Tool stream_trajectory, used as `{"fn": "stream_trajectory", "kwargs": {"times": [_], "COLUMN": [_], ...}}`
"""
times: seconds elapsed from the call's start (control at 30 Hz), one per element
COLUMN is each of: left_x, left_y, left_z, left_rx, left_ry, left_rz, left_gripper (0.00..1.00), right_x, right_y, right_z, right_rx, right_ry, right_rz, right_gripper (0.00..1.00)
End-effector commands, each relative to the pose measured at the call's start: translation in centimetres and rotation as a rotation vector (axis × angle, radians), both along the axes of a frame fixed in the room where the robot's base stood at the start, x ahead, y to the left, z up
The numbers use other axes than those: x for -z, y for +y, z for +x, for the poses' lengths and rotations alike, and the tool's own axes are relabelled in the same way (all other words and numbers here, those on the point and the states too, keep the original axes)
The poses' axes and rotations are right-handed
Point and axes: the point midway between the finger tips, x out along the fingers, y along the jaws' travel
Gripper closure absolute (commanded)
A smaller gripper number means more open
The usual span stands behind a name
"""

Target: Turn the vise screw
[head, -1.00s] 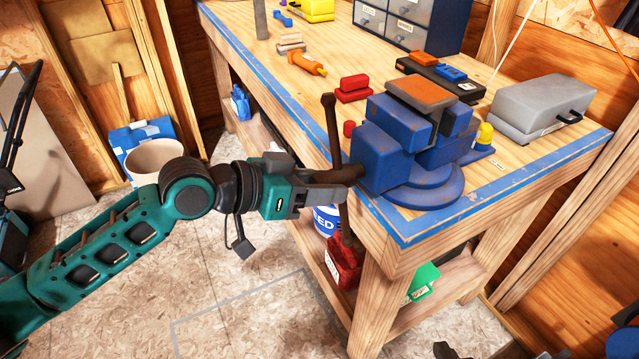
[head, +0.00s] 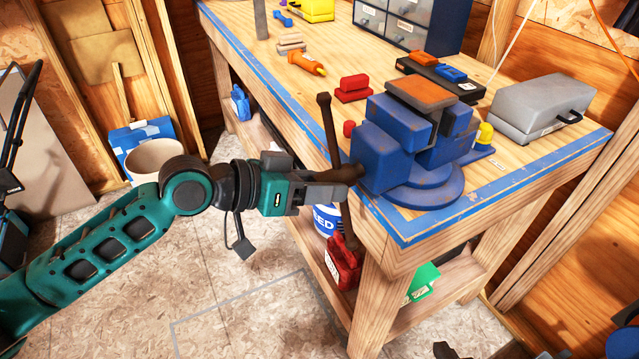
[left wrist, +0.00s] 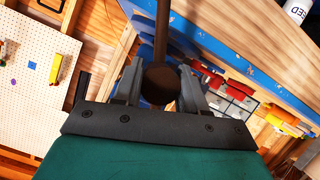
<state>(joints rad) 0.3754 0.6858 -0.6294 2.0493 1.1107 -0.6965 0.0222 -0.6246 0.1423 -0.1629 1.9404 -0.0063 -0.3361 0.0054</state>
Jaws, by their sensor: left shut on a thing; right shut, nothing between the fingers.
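The blue vise (head: 385,157) is mounted at the near corner of the workbench. Its dark screw (head: 356,172) sticks out of the front jaw towards the left. A long brown handle bar (head: 330,135) passes through the screw's end, nearly upright with its top leaning left. My left gripper (head: 335,178) is shut on the screw's end where the bar crosses. In the left wrist view, the round screw end (left wrist: 160,85) sits between the fingers of my left gripper (left wrist: 161,92), and the bar runs upward from it. My right gripper is not clearly in view.
The wooden workbench (head: 548,155) has blue edging. A grey case (head: 540,105), red blocks (head: 353,88) and an orange-handled tool (head: 305,62) lie on it. A red can (head: 343,262) stands on the shelf below. The floor left of the bench is mostly clear.

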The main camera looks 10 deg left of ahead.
Motion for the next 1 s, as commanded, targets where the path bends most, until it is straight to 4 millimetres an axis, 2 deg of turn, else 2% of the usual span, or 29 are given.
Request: {"fn": "stream_trajectory", "kwargs": {"times": [0.03, 0.73, 0.77, 1.0], "left_x": [-0.46, -0.46, -0.46, -0.25], "left_y": [-0.16, -0.18, -0.18, -0.10], "left_z": [0.14, 0.13, 0.13, 0.06], "left_rx": [-0.001, 0.000, 0.000, 0.000], "left_ry": [-0.010, -0.012, -0.012, -0.006], "left_rz": [-0.011, -0.011, -0.011, -0.006], "left_gripper": [0.89, 0.89, 0.57, 0.35], "right_x": [-0.01, -0.01, -0.01, -0.01], "right_y": [0.00, -0.01, -0.01, -0.03], "right_z": [0.00, 0.00, 0.00, 0.00], "right_rx": [0.000, 0.000, 0.000, -0.001], "right_ry": [0.000, 0.000, 0.000, 0.000], "right_rz": [0.000, 0.000, 0.000, -0.001], "right_gripper": [1.00, 1.00, 1.00, 1.00]}}
